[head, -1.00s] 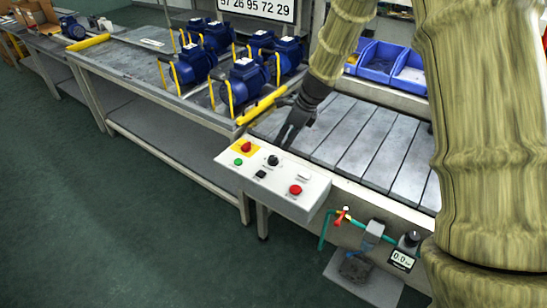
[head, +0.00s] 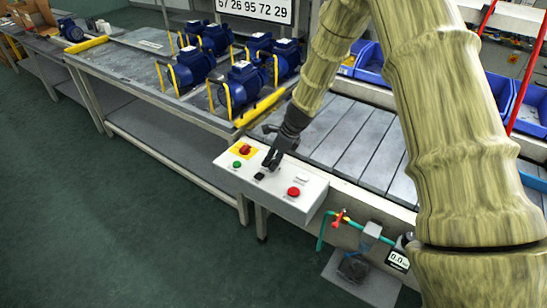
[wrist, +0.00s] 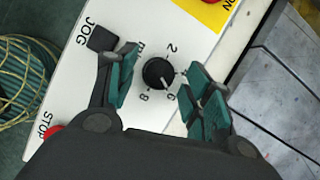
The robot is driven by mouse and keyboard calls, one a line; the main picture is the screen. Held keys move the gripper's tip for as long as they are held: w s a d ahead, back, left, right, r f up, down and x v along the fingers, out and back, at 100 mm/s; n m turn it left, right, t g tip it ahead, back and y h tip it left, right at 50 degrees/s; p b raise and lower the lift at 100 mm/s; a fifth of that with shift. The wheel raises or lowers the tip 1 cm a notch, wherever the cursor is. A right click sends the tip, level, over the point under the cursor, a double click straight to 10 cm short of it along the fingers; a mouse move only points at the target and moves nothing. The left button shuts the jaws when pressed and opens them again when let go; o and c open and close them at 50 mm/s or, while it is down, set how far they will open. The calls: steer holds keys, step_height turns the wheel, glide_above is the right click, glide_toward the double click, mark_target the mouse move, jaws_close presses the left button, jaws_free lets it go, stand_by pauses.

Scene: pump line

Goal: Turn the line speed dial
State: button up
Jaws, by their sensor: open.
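The line speed dial (wrist: 158,73) is a round black knob with a white pointer line and printed numbers around it, on a white control box (head: 290,206). In the wrist view it sits between the two fingers of my open gripper (wrist: 160,88). The teal fingertip pads are on either side, with a visible gap to the knob. In the head view my gripper (head: 270,164) is over the box and hides the dial. I cannot tell the exact height of the fingertips above the panel.
The box also carries a red button on yellow (head: 245,150), a green button (head: 237,164), a black JOG button (wrist: 103,37) and a red STOP button (head: 294,191). Blue pumps (head: 240,82) stand on the table behind. A conveyor (head: 350,135) lies to the right.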

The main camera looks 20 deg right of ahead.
steer(key=shift+c, duration=0.2)
steer(key=c, duration=1)
steer(key=shift+o, duration=0.2)
